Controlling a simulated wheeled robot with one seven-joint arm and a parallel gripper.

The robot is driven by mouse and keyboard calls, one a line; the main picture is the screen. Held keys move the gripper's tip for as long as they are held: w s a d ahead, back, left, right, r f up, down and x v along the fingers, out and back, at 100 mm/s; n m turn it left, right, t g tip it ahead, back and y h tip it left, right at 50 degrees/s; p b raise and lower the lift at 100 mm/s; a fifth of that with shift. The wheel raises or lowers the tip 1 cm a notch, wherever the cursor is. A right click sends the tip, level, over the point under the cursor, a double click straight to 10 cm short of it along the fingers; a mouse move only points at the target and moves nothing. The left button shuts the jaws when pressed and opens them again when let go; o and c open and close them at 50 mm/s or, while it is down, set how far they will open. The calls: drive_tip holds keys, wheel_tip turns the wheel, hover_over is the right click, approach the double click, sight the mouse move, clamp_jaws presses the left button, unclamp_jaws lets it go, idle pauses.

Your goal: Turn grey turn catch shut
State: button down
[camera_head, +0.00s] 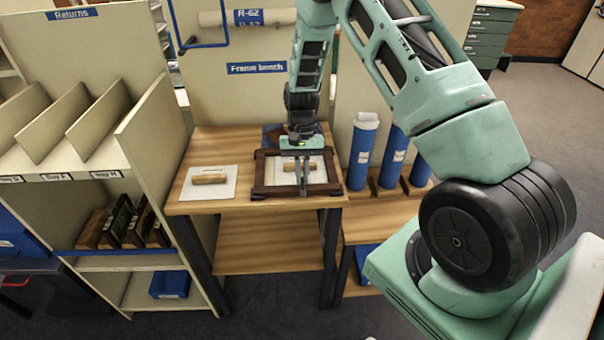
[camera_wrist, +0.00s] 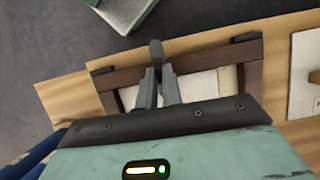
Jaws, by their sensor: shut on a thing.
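A dark brown wooden frame (camera_head: 262,183) lies flat on the wooden bench, with a pale backing panel inside it. The frame's brown rim (camera_wrist: 208,57) crosses the wrist view. My gripper (camera_head: 303,192) points down over the frame's near edge. In the wrist view its two grey fingers (camera_wrist: 158,82) are close together on a dark grey turn catch (camera_wrist: 156,50) at the rim. The catch points across the rim; its lower part is hidden between the fingers. Other dark pieces sit on the rim, one at the right (camera_wrist: 246,37) and one at the left (camera_wrist: 103,71).
A white panel with a wooden handle (camera_head: 209,178) lies left on the bench (camera_head: 190,207). Blue tubes (camera_head: 361,156) stand to the right. The Returns shelf (camera_head: 150,135) rises at the left. A blue bin (camera_head: 169,285) sits low in it.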

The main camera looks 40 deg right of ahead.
drive_tip(key=shift+w, duration=0.1)
drive_tip(key=c, duration=1.6)
unclamp_jaws()
drive_tip(key=shift+o, duration=0.2)
drive_tip(key=b+v, duration=0.2)
drive_tip(key=v, duration=1.5)
drive_tip(key=shift+r, duration=0.2)
